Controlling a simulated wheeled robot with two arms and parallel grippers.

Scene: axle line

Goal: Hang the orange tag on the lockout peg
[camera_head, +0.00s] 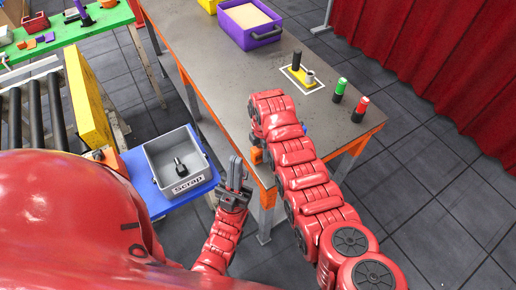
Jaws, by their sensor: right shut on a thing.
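My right arm reaches over the near edge of the grey-topped table and bends down at its end. My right gripper (257,142) is mostly hidden by the arm. It is shut on a small orange piece (256,156), apparently the orange tag, beside the table's left front edge. My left gripper (236,176) points up between the scrap bin and the table, with its dark fingers close together; whether a gap remains is unclear. I cannot make out a lockout peg for certain; the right arm covers part of the table's front.
The table (215,75) bears a purple bin (250,38), a yellow plate with a black cylinder (296,60), and green (340,88) and red-topped (360,110) cylinders. A grey scrap bin (197,182) holds a dark part. A green bench (85,28) and rollers stand left.

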